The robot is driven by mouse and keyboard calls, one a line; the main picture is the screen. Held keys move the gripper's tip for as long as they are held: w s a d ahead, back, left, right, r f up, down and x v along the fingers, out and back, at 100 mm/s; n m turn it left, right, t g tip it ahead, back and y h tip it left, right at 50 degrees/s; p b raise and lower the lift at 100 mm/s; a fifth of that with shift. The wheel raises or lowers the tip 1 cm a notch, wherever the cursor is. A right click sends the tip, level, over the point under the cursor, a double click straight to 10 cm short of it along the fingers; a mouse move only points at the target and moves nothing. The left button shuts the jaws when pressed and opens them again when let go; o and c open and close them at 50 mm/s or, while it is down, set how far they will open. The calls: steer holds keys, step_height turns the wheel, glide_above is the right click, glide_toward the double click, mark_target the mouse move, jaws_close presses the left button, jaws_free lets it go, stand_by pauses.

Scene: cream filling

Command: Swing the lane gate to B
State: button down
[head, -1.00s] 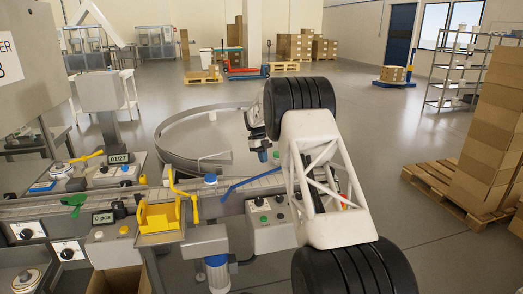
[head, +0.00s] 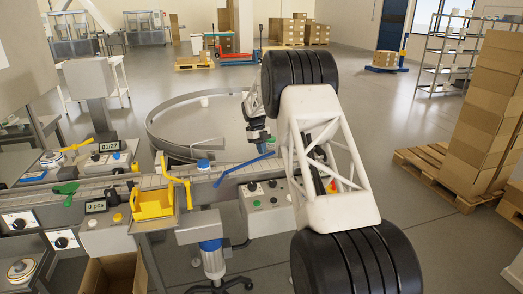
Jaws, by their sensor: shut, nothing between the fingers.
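A blue bar (head: 245,168) lies slantwise at the conveyor (head: 215,173), above a grey control box; it looks like a gate arm, but no A or B mark is readable. A yellow bent arm (head: 175,178) stands further left, over a yellow tray (head: 153,203). I cannot tell for sure which of these is the lane gate. My gripper (head: 262,144) is shut and empty, pointing down near the right end of the blue bar. Whether it touches the bar is too small to tell. My white arm link hides the area to its right.
A control box (head: 265,200) with knobs and buttons sits under the blue bar. A curved grey rail (head: 155,130) rises behind the conveyor. A green lever (head: 66,188) and counters are at left. Stacked cartons (head: 485,120) stand on a pallet at right; floor between is open.

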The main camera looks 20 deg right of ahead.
steer(key=s+d, duration=0.1)
steer(key=s, duration=0.1)
steer(key=s+d, duration=0.1)
steer(key=s, duration=0.5)
steer(key=shift+s+d, duration=0.2)
steer(key=shift+d, duration=0.2)
steer(key=shift+s+f, duration=0.2)
steer(key=shift+s, duration=0.45)
steer(key=shift+w, duration=0.1)
steer(key=shift+w+r, duration=0.1)
steer(key=shift+w, duration=0.7)
steer(key=w, duration=0.1)
steer(key=w+r, duration=0.1)
steer(key=shift+w+r, duration=0.25)
steer(key=shift+w, duration=0.15)
steer(key=d+v, duration=0.1)
steer(key=v, duration=0.8)
steer(key=shift+r, duration=0.25)
steer(key=shift+w, duration=0.1)
